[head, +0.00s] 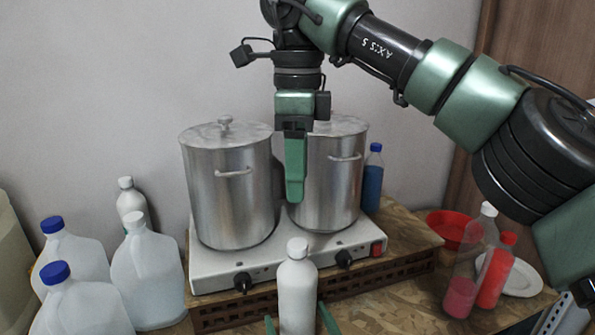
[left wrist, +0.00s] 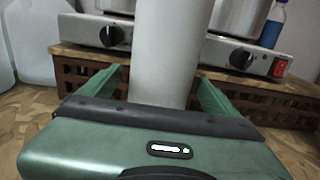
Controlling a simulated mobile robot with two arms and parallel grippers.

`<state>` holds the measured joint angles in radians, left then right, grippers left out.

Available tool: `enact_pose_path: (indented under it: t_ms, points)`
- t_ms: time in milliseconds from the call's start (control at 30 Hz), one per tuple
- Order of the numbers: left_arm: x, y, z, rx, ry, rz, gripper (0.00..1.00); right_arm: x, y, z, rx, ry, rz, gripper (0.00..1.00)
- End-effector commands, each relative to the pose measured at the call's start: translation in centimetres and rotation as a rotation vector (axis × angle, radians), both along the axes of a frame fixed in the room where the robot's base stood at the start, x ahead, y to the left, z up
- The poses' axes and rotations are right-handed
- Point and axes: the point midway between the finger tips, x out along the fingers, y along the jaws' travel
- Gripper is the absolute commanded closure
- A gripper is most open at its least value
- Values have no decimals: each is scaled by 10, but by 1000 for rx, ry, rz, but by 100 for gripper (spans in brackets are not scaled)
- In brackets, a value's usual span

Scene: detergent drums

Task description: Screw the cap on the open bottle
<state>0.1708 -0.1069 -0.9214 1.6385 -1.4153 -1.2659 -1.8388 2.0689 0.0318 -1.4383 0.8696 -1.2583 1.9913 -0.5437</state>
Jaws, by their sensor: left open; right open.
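A white bottle (head: 298,292) stands upright at the bottom middle of the head view, in front of the hot plate. A white piece that looks like a cap (head: 298,248) sits on its top; I cannot tell how tight it is. My left gripper (head: 300,324) is open, with one finger on each side of the bottle's lower part. In the left wrist view the white bottle (left wrist: 168,50) rises between the open fingers, with gaps visible beside it. My right gripper (head: 295,196) is open and empty, pointing down in front of the pots, above and behind the bottle.
Two steel pots (head: 228,185) stand on a white hot plate (head: 212,275) on a wooden crate (head: 410,262). Several capped jugs (head: 148,275) crowd the left. A pink bottle (head: 463,290), a red bottle (head: 494,275) and plates are at right.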

Motion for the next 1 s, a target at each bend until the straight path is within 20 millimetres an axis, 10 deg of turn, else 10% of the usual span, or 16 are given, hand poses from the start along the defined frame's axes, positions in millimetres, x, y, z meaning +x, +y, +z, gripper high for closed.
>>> enact_pose_path:
  t_ms: [433,1000]
  points:
    - [-64,-21,-2,-3,2,-1,8,0,0,-20,0,0,0,46]
    - [-69,-22,0,0,1,0,8,0,0,-20,0,0,0,46]
